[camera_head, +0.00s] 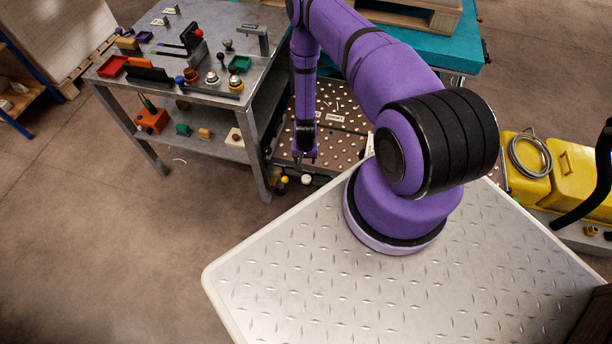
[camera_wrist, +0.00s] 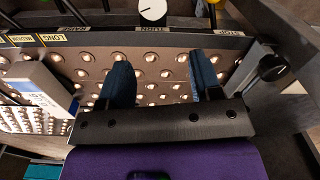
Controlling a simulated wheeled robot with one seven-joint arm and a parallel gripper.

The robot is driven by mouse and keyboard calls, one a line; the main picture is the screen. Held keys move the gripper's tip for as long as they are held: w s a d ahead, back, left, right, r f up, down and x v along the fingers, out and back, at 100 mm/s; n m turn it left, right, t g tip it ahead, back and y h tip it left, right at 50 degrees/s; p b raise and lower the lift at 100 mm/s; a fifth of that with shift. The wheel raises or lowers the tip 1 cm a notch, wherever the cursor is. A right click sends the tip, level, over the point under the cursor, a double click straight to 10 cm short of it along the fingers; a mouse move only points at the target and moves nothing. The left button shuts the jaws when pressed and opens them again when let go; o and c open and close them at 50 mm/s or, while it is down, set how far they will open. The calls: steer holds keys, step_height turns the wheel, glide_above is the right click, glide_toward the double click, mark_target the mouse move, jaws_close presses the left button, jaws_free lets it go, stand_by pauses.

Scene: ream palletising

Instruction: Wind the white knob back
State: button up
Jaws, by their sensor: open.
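The white knob (camera_wrist: 152,10) shows at the top edge of the wrist view, round, with a dark pointer line on its face. A small white round thing at the front of the studded table, probably this knob (camera_head: 306,180), shows in the head view just below my gripper (camera_head: 305,158). In the wrist view my gripper (camera_wrist: 161,76) is open, its two dark blue fingers apart with nothing between them. The knob lies beyond the fingertips, roughly in line with the gap, and is not touched. The knob's upper part is cut off by the frame.
A studded ball table (camera_wrist: 150,68) lies under the fingers, with a labelled strip (camera_wrist: 100,36) along its edge. A black knob (camera_wrist: 272,68) is right of the fingers, a white-and-blue block (camera_wrist: 40,88) left. A grey workbench (camera_head: 185,85) with parts stands left of my arm.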

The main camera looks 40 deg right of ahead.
mark_target(306, 178)
steer(key=f, duration=0.4)
steer(key=s+f, duration=0.1)
steer(key=f, duration=0.7)
steer(key=shift+s+a+f, duration=0.15)
steer(key=shift+s+f, duration=0.05)
steer(key=shift+f, duration=0.15)
steer(key=shift+c, duration=0.4)
